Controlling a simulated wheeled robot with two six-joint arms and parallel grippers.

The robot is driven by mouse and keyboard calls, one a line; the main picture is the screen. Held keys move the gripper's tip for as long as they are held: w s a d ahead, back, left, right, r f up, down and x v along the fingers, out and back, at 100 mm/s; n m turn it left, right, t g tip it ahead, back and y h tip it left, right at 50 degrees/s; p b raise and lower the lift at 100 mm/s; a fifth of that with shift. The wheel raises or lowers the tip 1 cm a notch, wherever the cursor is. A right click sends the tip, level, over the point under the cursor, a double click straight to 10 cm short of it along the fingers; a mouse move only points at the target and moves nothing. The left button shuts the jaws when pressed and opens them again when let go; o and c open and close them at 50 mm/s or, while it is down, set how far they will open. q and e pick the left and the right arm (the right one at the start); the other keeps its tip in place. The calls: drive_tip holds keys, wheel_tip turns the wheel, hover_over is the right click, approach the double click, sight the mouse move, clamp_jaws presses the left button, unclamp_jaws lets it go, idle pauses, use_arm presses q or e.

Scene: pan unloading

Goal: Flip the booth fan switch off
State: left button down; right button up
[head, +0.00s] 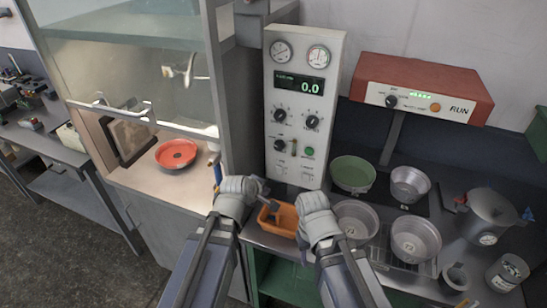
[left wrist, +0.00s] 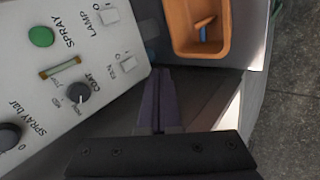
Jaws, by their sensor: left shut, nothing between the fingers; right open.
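The fan switch (left wrist: 128,63) is a small white rocker on the pale control panel (head: 306,100), near its lower edge. In the head view the fan switch (head: 281,169) is at the panel's lower left. I cannot tell which way the rocker is tipped. The lamp switch (left wrist: 109,15) is beside it. My left gripper (head: 266,197) is shut and empty, just below the panel's lower left corner. Its fingers (left wrist: 160,78) show close to the fan switch but apart from it in the left wrist view. My right gripper (head: 302,246) is open by the orange bin; its fingertips are mostly hidden.
An orange bin (head: 268,222) lies below the panel, close to both grippers. A glass-fronted booth with a red pan (head: 176,153) is on the left. A green pan (head: 352,173), several metal pans and a pot (head: 490,214) crowd the right counter, under a red RUN box (head: 425,82).

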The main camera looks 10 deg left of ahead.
use_arm(q)
drive_tip(key=r, duration=0.1)
drive_tip(key=w+a+r+n, duration=0.1)
drive_tip(key=r+n+t+p, duration=0.1)
drive_tip(key=shift+w+a+r, duration=0.25)
drive_tip(key=shift+w, duration=0.15)
use_arm(e)
drive_tip(key=shift+r, duration=0.95)
use_arm(q)
drive_tip(key=b, duration=0.6)
approach(277, 169)
drive_tip(key=x, duration=0.5)
drive_tip(key=shift+a+f, duration=0.1)
drive_tip(key=shift+f, duration=0.2)
drive_tip(key=shift+w, duration=0.25)
use_arm(e)
wheel_tip(277, 169, down, 6)
